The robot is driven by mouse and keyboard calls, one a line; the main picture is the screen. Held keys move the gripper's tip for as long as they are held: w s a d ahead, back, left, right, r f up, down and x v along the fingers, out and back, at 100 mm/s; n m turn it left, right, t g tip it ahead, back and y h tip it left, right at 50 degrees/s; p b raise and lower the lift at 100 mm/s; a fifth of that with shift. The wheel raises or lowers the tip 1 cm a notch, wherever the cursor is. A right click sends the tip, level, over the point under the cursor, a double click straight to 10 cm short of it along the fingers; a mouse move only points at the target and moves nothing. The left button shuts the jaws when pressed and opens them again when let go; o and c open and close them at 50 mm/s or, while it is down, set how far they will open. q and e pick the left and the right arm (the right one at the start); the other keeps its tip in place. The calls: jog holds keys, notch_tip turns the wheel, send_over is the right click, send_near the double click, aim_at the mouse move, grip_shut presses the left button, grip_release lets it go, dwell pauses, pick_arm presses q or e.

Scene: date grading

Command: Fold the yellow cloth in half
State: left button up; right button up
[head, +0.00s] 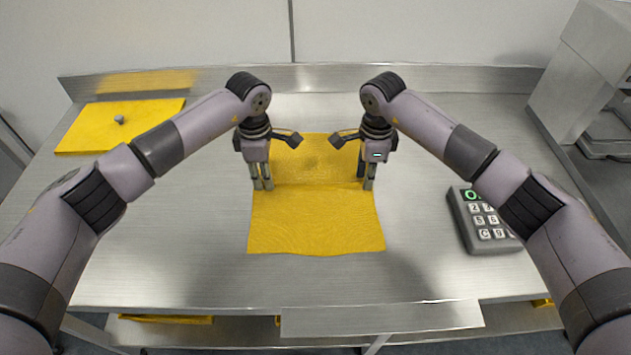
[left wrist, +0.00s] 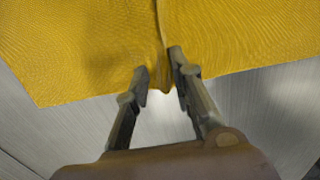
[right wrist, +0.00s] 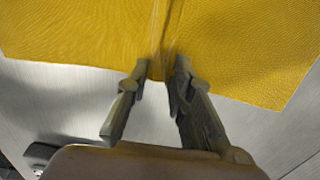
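The yellow cloth (head: 315,222) lies at the middle of the metal table, with a raised ridge running across it between my grippers. My left gripper (head: 263,186) is at its left edge, fingers pointing down. In the left wrist view (left wrist: 160,72) its fingers stand apart, with the ridge's end between them, close to one finger. My right gripper (head: 367,186) is at the cloth's right edge. In the right wrist view (right wrist: 162,66) its fingers are also apart on either side of the ridge. Neither gripper visibly pinches the cloth.
A keypad device with a green display (head: 483,222) sits at the right. A grey machine (head: 590,75) stands at the far right. The table in front of the cloth is clear.

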pick_arm(q)
jog(key=shift+f, duration=0.15)
grip_shut()
pick_arm(e)
jog(key=shift+f, duration=0.1)
grip_shut()
dwell(0.4)
